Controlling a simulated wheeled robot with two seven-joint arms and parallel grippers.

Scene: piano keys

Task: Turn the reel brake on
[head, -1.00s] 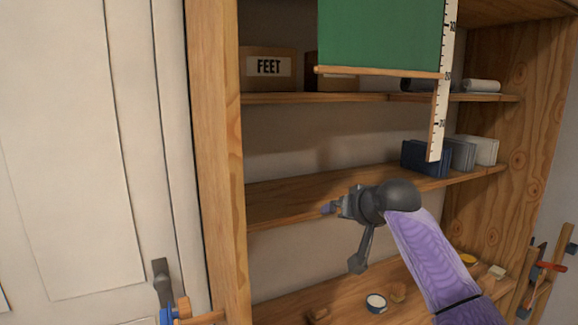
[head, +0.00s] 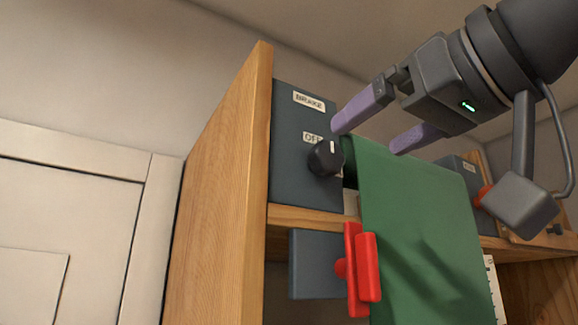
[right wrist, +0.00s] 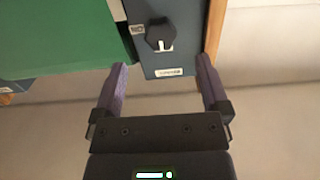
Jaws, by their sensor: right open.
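The brake knob (head: 325,158) is black with a white pointer mark on its upper part. It sits on a dark grey panel (head: 290,165) labelled BRAKE, with an OFF label (head: 312,138) at the knob's upper left. My right gripper (head: 368,138) is open and empty, its purple fingers to the right of the knob and not touching it. In the right wrist view the knob (right wrist: 158,33) shows upside down beyond the gap between the fingertips (right wrist: 161,65), with a small ON label (right wrist: 137,30) beside it. My left gripper is out of view.
A green cloth (head: 420,225) hangs from the reel right of the panel. A red clamp-like piece (head: 362,268) and a grey block (head: 315,265) are below the panel. A wooden side board (head: 225,190) stands at the left. Another grey unit with a red part (head: 482,195) is at the right.

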